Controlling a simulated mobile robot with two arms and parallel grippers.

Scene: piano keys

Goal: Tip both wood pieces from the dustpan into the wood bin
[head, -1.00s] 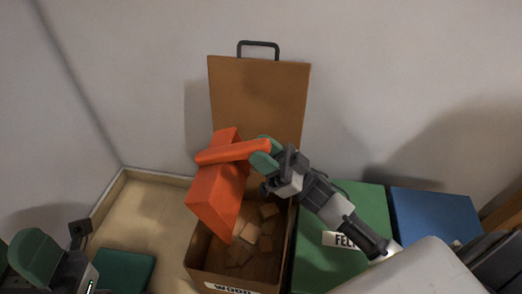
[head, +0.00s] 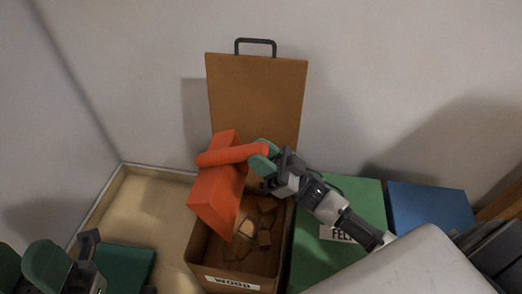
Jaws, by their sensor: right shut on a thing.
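The orange dustpan (head: 215,200) is tilted steeply over the wood bin (head: 275,267), its lower lip down at the bin's opening. My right gripper (head: 264,156) is shut on the dustpan's handle (head: 232,154). The bin is brown, labelled WOOD, with its lid (head: 256,98) standing open behind it. Several wood pieces (head: 265,238) lie inside the bin. A paler piece (head: 245,228) shows just beside the pan's lip. I cannot tell which pieces came from the pan, and the pan's inside is hidden. My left gripper (head: 25,267) is at the lower left, fingers apart and empty.
A green bin labelled FELT (head: 360,205) stands right of the wood bin, with a blue bin (head: 430,208) beyond it. A pale wooden tray (head: 150,205) lies to the left with a dark green flat thing (head: 128,262) in it. The wall is close behind.

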